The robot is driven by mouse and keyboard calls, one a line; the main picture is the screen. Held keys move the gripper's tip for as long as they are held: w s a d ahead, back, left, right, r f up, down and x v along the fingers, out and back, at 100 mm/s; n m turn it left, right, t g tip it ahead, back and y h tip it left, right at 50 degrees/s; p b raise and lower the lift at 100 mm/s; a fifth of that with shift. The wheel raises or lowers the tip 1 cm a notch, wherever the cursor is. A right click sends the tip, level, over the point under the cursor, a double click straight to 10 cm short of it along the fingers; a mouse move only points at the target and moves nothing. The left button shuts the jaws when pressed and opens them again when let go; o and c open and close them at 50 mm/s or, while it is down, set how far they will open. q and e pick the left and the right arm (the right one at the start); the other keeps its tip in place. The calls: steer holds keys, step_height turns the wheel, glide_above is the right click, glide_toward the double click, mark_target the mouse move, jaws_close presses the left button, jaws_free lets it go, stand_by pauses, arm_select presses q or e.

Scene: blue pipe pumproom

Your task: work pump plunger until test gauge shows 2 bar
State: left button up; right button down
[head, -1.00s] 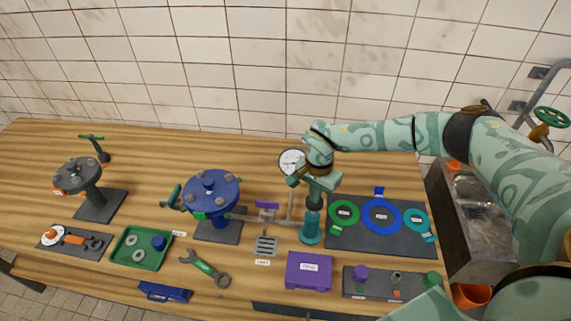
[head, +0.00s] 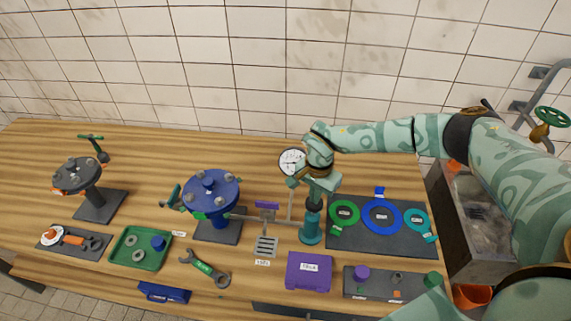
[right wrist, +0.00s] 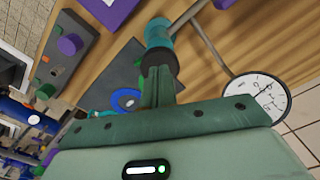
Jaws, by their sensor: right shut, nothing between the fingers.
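The test pump is a teal upright cylinder (head: 311,232) with a black plunger top (head: 314,203), standing on the bench. My right gripper (head: 316,196) is directly above it, pointing down, with its fingers shut at the plunger top. In the right wrist view, the shut fingers (right wrist: 160,90) meet the black plunger top (right wrist: 158,60), with nothing gripped between them. The round white test gauge (head: 291,161) stands behind and left of the pump, partly beside my wrist. It also shows in the right wrist view (right wrist: 259,97), but its reading is too small to tell. My left gripper is out of view.
A blue flanged valve (head: 211,190) stands left of the pump, joined by piping. A purple box (head: 309,271) is in front. A dark mat (head: 375,241) with green, blue and teal rings lies to the right. A wrench (head: 205,268) and a green tray (head: 130,258) lie further left.

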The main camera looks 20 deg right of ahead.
steer(key=shift+f+b, duration=0.6)
steer(key=shift+f, duration=0.25)
stand_by(2.8)
steer(key=shift+r, duration=0.1)
stand_by(0.7)
step_height(320, 180, up, 8)
steer(key=p, duration=0.7)
steer(key=shift+w, duration=0.1)
